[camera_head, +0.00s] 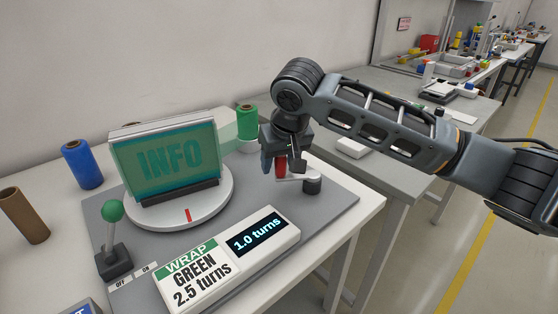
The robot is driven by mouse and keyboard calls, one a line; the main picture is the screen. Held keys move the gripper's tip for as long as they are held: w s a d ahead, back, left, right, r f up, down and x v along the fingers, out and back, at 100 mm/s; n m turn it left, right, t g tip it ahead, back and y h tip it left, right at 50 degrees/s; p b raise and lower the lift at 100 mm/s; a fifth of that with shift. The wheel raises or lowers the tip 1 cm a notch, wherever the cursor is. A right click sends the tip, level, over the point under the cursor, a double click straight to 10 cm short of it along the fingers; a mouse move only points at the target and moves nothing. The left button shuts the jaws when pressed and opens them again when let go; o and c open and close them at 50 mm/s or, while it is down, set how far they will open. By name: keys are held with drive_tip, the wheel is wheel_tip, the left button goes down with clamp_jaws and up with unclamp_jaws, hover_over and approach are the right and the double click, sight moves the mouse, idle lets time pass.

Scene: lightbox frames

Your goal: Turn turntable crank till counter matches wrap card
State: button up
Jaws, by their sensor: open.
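The turntable (209,211) is a white disc with a red mark on its front edge. An INFO lightbox frame (165,162) stands on it with green film across its face. The film stretches right to a green roll (246,125). The wrap card (201,274) reads "WRAP GREEN 2.5 turns". The counter (257,234) shows "1.0 turns". The crank (297,178) has a red handle (281,166), an arm and a dark hub (312,185). My gripper (281,168) is open, pointing down at the red handle, with its fingers around or beside it; I cannot tell whether they touch.
A green-knobbed lever (113,213) stands at the left by an OFF/ON label. A grey bench (400,120) with parts stands behind my arm. The aisle at right is clear.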

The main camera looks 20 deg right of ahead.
drive_tip(key=shift+w+f, duration=0.1)
drive_tip(key=shift+f, duration=0.05)
drive_tip(key=shift+c, duration=0.2)
clamp_jaws()
idle(0.4)
